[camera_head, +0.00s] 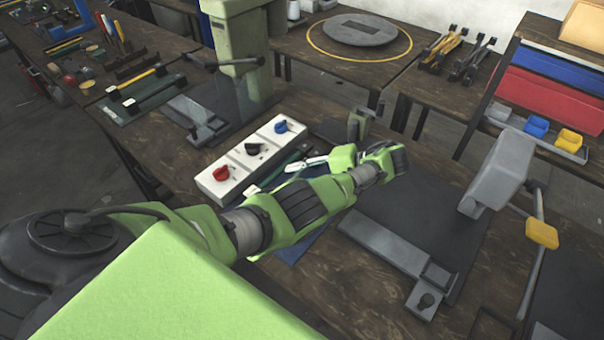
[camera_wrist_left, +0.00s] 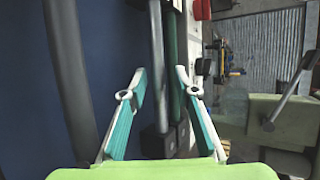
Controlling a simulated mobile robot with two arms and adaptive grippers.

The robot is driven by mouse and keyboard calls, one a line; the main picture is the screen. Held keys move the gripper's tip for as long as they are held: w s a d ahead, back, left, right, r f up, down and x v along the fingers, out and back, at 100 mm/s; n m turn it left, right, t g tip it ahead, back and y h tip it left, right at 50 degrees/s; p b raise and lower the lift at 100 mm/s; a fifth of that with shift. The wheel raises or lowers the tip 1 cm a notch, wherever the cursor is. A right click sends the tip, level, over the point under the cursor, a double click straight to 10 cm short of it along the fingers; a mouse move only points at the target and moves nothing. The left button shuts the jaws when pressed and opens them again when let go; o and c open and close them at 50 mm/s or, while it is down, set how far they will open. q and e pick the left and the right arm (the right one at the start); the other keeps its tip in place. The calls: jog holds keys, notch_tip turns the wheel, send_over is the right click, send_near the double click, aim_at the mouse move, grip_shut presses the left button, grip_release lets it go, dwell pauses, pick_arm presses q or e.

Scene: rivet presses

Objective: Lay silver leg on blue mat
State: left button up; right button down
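The blue mat (camera_head: 292,251) shows only partly below my left arm in the head view; in the left wrist view it fills the left side (camera_wrist_left: 112,45). A dark grey round bar (camera_wrist_left: 68,70) crosses the mat in the wrist view. A grey bar (camera_wrist_left: 157,45) and a green bar (camera_wrist_left: 172,50), with black ends, lie beside the mat. My right gripper is not in view.
A white control box (camera_head: 246,158) with red, black and blue knobs stands left of my gripper. A green press (camera_head: 239,45) rises behind it. A grey press head (camera_head: 497,172) stands at the right. A green mat with tools lies at the far left.

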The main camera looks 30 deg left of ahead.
pick_arm(q)
jog(key=shift+r+p, duration=0.5)
jog(key=shift+r, duration=0.1)
jog(key=v, duration=0.4)
jog(key=shift+w+d+b, duration=0.1)
jog(key=shift+d+b, duration=0.15)
jog(key=shift+b, duration=0.1)
jog(key=b+v, duration=0.3)
jog(key=v, duration=0.2)
jog(key=shift+d, duration=0.15)
jog(key=shift+w+d+r+b, duration=0.25)
jog(key=shift+d+r+b, duration=0.25)
jog(key=shift+b, duration=0.4)
jog(key=shift+w+d+r, duration=0.1)
jog(key=shift+d+r, duration=0.05)
jog(key=shift+d, duration=0.1)
jog(key=shift+d+r+b, duration=0.1)
jog(key=shift+b, duration=0.2)
